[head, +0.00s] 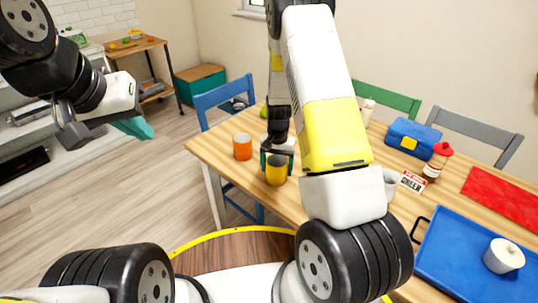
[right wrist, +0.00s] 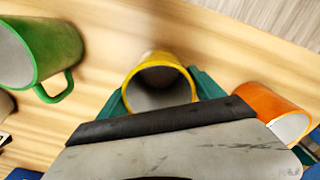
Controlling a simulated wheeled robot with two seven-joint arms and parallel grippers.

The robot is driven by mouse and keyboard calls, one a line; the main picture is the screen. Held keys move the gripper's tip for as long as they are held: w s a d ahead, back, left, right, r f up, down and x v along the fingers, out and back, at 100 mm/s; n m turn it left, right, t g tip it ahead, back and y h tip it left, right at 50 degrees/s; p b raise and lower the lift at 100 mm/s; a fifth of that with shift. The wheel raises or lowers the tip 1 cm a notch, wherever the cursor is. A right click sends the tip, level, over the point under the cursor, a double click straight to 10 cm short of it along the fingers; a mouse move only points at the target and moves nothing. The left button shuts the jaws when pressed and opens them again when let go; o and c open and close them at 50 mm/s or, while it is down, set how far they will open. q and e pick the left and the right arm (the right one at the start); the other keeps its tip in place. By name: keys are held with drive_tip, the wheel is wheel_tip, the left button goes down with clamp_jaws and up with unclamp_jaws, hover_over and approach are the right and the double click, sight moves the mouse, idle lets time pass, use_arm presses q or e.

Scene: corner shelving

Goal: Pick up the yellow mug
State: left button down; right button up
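The yellow mug (head: 277,172) stands near the table's left front edge in the head view. In the right wrist view the yellow mug (right wrist: 158,78) shows its open rim and dark inside. My right gripper (head: 277,160) is at the mug, with one teal finger on each side of it. In the right wrist view the fingers of my right gripper (right wrist: 160,85) lie close along both sides of the mug; I cannot tell whether they press on it. My left gripper (head: 133,128) is in the air at the left, away from the table, seen from the side with no object visible in it.
An orange mug (head: 242,147) stands just left of the yellow one. A green mug (right wrist: 40,50) is on its other side in the right wrist view. A blue tray (head: 455,262), a lunch box (head: 412,138), a red-capped bottle (head: 437,162) and a red mat (head: 505,198) lie right.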

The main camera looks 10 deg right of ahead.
drive_tip(key=c, duration=1.3)
drive_tip(key=shift+o, duration=0.2)
drive_tip(key=shift+r, duration=0.1)
